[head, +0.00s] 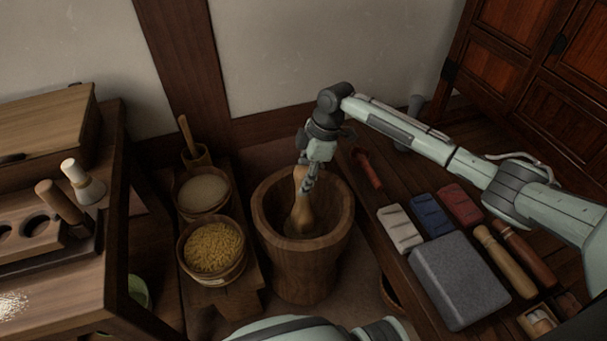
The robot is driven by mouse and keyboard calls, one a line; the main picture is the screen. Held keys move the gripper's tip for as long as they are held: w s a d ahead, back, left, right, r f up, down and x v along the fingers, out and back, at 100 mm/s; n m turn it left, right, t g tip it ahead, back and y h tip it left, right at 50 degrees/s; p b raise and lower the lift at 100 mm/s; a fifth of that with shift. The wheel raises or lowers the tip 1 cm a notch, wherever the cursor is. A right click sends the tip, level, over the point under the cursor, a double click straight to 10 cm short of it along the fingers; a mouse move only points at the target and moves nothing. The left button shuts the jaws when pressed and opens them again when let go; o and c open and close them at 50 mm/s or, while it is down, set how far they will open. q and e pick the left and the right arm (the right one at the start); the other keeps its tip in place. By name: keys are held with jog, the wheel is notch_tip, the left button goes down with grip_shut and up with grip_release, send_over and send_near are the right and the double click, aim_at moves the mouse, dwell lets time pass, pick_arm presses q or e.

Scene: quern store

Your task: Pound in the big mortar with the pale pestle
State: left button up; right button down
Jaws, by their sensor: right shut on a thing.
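The big wooden mortar (302,270) stands on the floor in the middle of the head view, its wide mouth open upward. The pale pestle (300,216) stands nearly upright inside it, its thick lower end down in the bowl. My right gripper (308,175) is shut on the upper part of the pestle, above the mortar's mouth. The bottom of the bowl is partly hidden, so I cannot tell whether the pestle touches it. My left gripper is not in view.
Left of the mortar, a low bench (233,296) holds a tub of yellow grain (214,248) and a tub of pale meal (203,193). Right of it, a low wooden board carries a grey stone block (458,279), folded cloths (430,215) and wooden rollers (504,261).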

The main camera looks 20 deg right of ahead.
jog(key=shift+w+f, duration=0.1)
jog(key=shift+f, duration=0.05)
notch_tip(320, 180, up, 3)
jog(key=shift+f+p, duration=0.15)
jog(key=shift+p, duration=1.05)
notch_tip(320, 180, up, 4)
jog(key=shift+r, duration=0.65)
notch_tip(320, 180, up, 9)
